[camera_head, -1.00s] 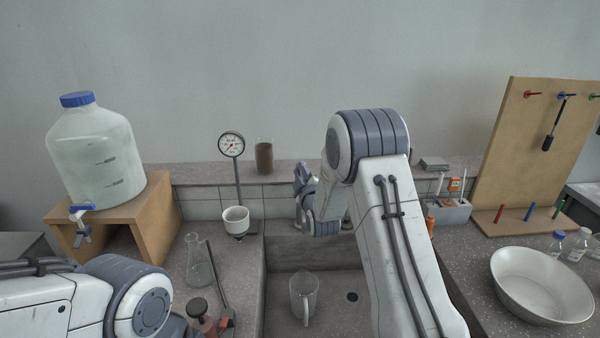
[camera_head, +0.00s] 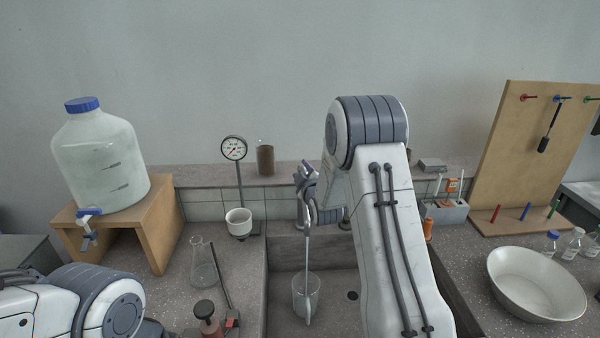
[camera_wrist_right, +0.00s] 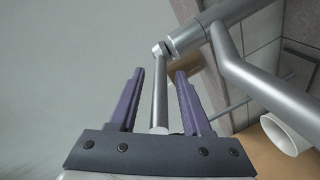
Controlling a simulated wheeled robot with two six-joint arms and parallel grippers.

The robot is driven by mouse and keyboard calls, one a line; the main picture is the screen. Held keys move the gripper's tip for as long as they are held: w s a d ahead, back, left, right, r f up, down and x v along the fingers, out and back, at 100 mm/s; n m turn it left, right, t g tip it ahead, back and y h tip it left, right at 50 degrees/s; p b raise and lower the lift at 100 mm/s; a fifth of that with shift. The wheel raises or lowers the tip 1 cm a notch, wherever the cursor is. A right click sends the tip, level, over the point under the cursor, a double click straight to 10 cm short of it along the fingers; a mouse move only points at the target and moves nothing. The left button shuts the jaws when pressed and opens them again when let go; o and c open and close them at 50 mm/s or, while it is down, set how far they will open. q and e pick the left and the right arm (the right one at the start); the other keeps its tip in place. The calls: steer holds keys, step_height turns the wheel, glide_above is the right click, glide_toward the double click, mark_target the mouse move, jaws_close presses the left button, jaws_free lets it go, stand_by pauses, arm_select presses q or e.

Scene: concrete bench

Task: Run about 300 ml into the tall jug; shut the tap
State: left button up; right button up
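The clear jug (camera_head: 305,292) stands upright in the sink under the tap, its handle toward me. A thin grey stream (camera_head: 308,250) runs straight down from the tap into it; I cannot read the level inside. The metal tap (camera_wrist_right: 240,70) shows in the right wrist view with its thin lever (camera_wrist_right: 160,95). My right gripper (camera_head: 306,174) is at the tap. In the wrist view its purple fingers (camera_wrist_right: 162,75) are apart, one on each side of the lever, with gaps showing. My left gripper is out of view; only my left arm shows at the lower left.
A large bottle (camera_head: 100,165) with a blue tap stands on a wooden stand (camera_head: 160,225) at left. A flask (camera_head: 203,265), a gauge (camera_head: 234,148) and a white cup (camera_head: 238,222) stand left of the sink (camera_head: 280,255). A white bowl (camera_head: 535,285) is at right.

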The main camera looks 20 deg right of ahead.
steer(key=b+v, duration=0.3)
steer(key=v, duration=0.7)
steer(key=shift+s, duration=0.25)
